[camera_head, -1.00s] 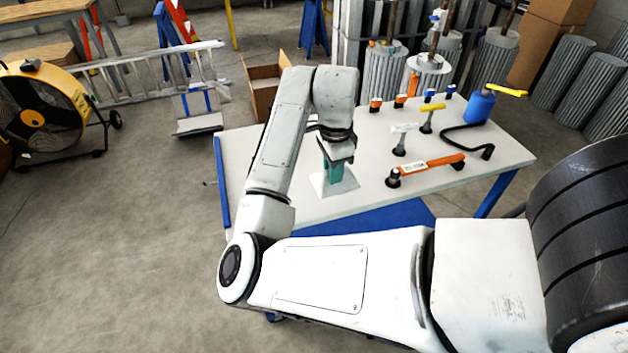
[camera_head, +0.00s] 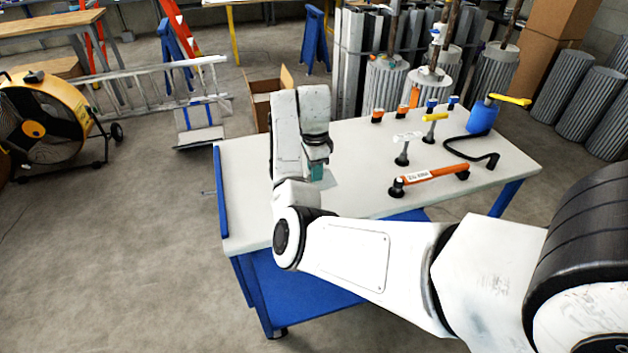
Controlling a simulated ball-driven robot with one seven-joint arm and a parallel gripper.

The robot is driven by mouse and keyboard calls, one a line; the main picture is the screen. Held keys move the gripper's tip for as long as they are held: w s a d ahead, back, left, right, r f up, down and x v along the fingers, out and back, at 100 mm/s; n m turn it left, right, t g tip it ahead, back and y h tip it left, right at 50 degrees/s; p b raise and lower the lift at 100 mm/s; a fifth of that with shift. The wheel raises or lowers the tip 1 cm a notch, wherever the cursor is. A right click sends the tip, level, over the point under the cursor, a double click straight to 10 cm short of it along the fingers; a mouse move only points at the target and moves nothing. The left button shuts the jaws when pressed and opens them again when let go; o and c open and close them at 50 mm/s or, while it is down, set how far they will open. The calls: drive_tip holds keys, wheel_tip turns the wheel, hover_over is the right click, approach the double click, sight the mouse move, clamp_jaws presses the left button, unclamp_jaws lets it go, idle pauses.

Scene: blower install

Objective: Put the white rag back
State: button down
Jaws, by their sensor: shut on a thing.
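The white rag (camera_head: 328,181) shows as a pale, flared patch at the tip of my gripper, over the white table top (camera_head: 245,160). My gripper (camera_head: 317,172) points down over the left half of the table and is shut on the rag, with a teal part at its tip. My wrist hides part of the grip. I cannot tell whether the rag's lower edge touches the table.
To the right on the table are an orange-handled tool (camera_head: 430,178), a yellow-handled tool (camera_head: 433,130), a white-handled tool (camera_head: 404,148) and a blue bottle (camera_head: 482,118) with a black hose. An open cardboard box (camera_head: 262,95) stands behind the table.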

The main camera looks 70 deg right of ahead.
drive_tip(key=shift+w+d+f, duration=0.15)
drive_tip(key=shift+f, duration=0.1)
drive_tip(key=shift+f+p, duration=0.4)
drive_tip(key=shift+f, duration=1.15)
drive_tip(key=c, duration=0.9)
unclamp_jaws()
drive_tip(key=shift+f, duration=0.1)
wheel_tip(320, 180, up, 12)
drive_tip(key=shift+r+b, duration=0.15)
drive_tip(key=shift+b, duration=0.5)
